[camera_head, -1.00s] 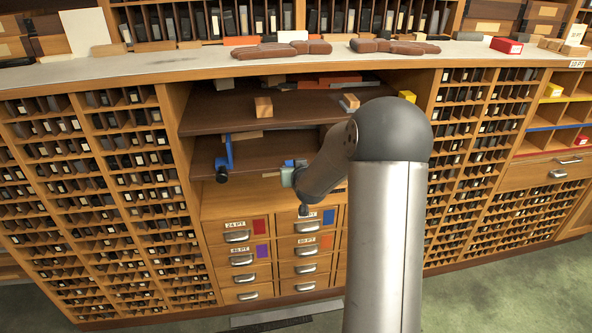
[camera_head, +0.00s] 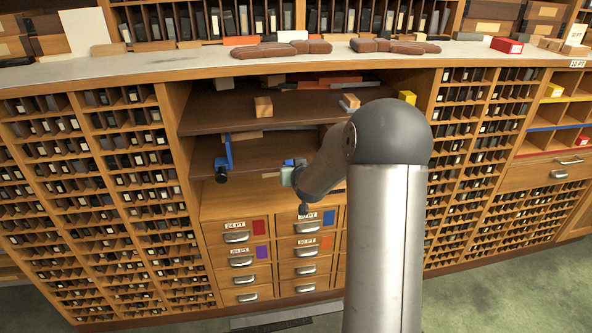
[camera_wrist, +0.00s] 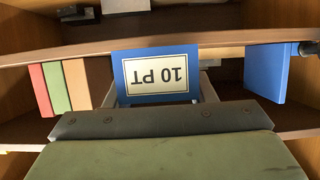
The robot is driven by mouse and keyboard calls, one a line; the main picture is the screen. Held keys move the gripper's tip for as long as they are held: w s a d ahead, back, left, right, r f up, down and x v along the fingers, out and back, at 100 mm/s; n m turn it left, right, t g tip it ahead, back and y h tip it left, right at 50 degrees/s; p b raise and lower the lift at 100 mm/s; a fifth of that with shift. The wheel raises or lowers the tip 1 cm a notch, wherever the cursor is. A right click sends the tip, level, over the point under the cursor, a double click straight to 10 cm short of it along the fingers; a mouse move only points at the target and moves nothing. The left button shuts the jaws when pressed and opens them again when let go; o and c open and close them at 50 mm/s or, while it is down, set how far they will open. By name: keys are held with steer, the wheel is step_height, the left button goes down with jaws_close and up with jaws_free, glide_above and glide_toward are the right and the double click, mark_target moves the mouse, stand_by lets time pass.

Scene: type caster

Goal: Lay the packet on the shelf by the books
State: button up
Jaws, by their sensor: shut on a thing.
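The blue packet (camera_wrist: 157,100) has a pale label reading "10 PT", upside down in the wrist view. My gripper (camera_wrist: 162,92) is shut on it, with grey fingers at both sides. In the head view a bit of blue packet (camera_head: 296,162) shows by my gripper (camera_head: 287,176), in front of the lower shelf (camera_head: 262,155). In the wrist view, red, green and tan books (camera_wrist: 58,88) stand side by side at the left, apart from the packet. My arm seems to hide them in the head view. I cannot tell whether the packet touches the shelf.
A blue upright plate (camera_wrist: 266,72) stands right of the packet in the wrist view; it is at the left in the head view (camera_head: 228,152). The upper shelf (camera_head: 205,118) overhangs, with a wooden block (camera_head: 263,107) on it. Drawers (camera_head: 238,238) lie below.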

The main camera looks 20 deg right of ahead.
mark_target(289, 155)
steer(key=shift+w+d+r+b, duration=0.15)
steer(key=shift+w+d, duration=0.4)
steer(key=shift+w, duration=1.7)
steer(key=shift+w+d+f+b, duration=0.1)
steer(key=shift+w+d+b, duration=0.35)
steer(key=shift+w, duration=1.75)
steer(key=shift+w+d+r, duration=0.1)
steer(key=shift+w+d, duration=0.6)
steer(key=shift+w, duration=1.55)
steer(key=o, duration=1.5)
steer(key=shift+f, duration=0.2)
steer(key=b+v, duration=0.1)
steer(key=v, duration=1.6)
steer(key=shift+s+a+r, duration=0.15)
steer(key=shift+s+r, duration=0.05)
steer(key=shift+r, duration=0.05)
